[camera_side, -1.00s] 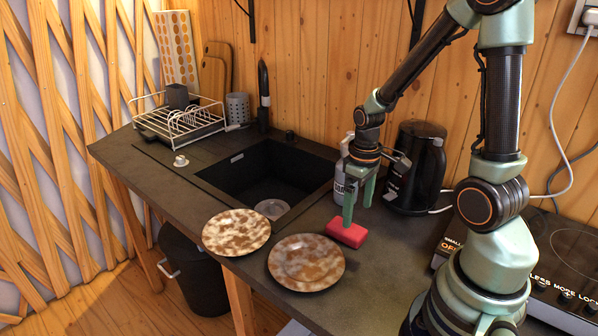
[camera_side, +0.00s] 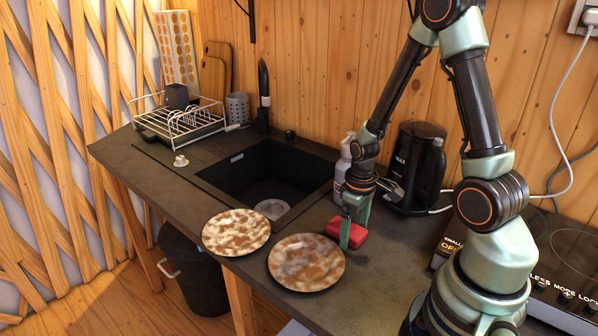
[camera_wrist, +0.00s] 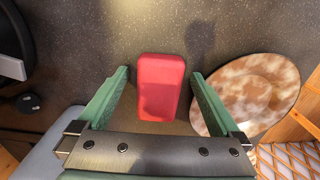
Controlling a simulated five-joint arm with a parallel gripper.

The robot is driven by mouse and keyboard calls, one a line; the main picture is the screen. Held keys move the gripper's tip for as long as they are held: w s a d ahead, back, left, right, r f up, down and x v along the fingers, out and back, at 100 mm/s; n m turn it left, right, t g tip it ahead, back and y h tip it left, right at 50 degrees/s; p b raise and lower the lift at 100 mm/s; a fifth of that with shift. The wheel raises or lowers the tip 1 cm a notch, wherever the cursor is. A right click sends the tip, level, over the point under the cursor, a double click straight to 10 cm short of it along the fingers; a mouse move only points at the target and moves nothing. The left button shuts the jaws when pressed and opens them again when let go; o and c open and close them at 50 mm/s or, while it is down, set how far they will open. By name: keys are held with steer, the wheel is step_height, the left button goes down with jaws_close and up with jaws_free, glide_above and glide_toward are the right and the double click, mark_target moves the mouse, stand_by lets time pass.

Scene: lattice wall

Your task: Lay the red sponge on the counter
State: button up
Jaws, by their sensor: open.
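The red sponge (camera_side: 333,230) lies on the dark counter (camera_side: 385,245), to the right of the plates and in front of the soap bottle. In the wrist view the sponge (camera_wrist: 160,88) sits between the two green fingers, with a gap on each side. My gripper (camera_side: 354,226) is open and lowered around the sponge. It also shows in the wrist view (camera_wrist: 159,76). In the side view one finger covers part of the sponge.
Two brown-mottled plates, one on the left (camera_side: 236,232) and one nearer (camera_side: 306,262), lie by the counter's front edge. A soap bottle (camera_side: 343,165) and a black kettle (camera_side: 416,168) stand behind. The sink (camera_side: 262,175) is left; the hob (camera_side: 565,250) is right.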

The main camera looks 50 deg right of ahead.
steer(key=c, duration=1.5)
steer(key=shift+r, duration=0.1)
